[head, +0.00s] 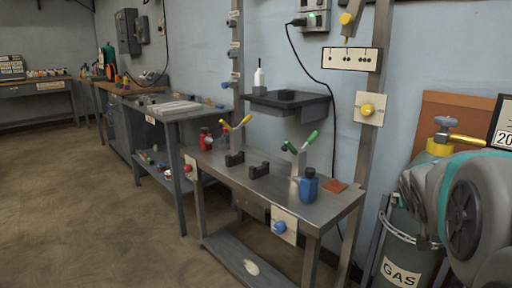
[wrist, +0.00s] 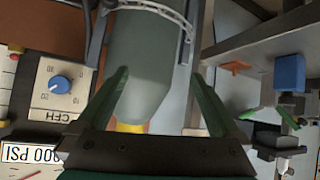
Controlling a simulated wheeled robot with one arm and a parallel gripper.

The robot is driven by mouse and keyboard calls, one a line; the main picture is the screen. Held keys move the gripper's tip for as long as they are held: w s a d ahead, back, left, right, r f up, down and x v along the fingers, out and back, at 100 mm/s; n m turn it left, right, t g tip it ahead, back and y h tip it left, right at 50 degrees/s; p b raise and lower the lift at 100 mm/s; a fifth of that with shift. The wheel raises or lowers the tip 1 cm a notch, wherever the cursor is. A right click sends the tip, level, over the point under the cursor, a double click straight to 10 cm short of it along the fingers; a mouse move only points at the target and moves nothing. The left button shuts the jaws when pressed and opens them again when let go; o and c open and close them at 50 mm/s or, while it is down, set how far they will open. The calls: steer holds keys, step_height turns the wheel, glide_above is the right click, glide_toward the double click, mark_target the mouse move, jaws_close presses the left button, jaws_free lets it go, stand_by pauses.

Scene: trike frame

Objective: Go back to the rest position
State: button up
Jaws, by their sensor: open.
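My gripper (wrist: 158,75) shows in the wrist view with its two dark green fingers spread apart and nothing between them. Behind the fingers is the grey-green gas cylinder (wrist: 150,45), which appears upside down, with a yellow part at its lower end. I cannot tell the gap between fingers and cylinder. In the head view, my grey and teal arm fills the lower right corner and covers part of the cylinder (head: 401,225), labelled GAS.
A metal workbench (head: 325,204) stands mid-view with a blue bottle (head: 308,187), black blocks and coloured-handled tools. A black wall shelf (head: 305,105) hangs above it. In the wrist view, a CFH dial panel (wrist: 58,90) is at the left. Open floor (head: 90,200) lies at the left.

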steer(key=s+a+f+n+g+y, duration=0.2)
steer(key=s+a+f, duration=0.3)
steer(key=s+a, duration=0.3)
steer(key=s+a+f+n+g+y, duration=0.2)
steer(key=s+a+f+g, duration=0.3)
steer(key=s+a, duration=0.3)
steer(key=s+a+f+n+g+y+p, duration=0.1)
steer(key=s+a+f, duration=0.4)
steer(key=s, duration=0.9)
steer(key=a+g+y, duration=0.1)
steer(key=a+g, duration=0.1)
steer(key=a, duration=0.1)
steer(key=shift+s+f+n+g, duration=0.3)
steer(key=shift+f+n, duration=0.05)
steer(key=shift+n, duration=0.05)
steer(key=shift+a, duration=0.1)
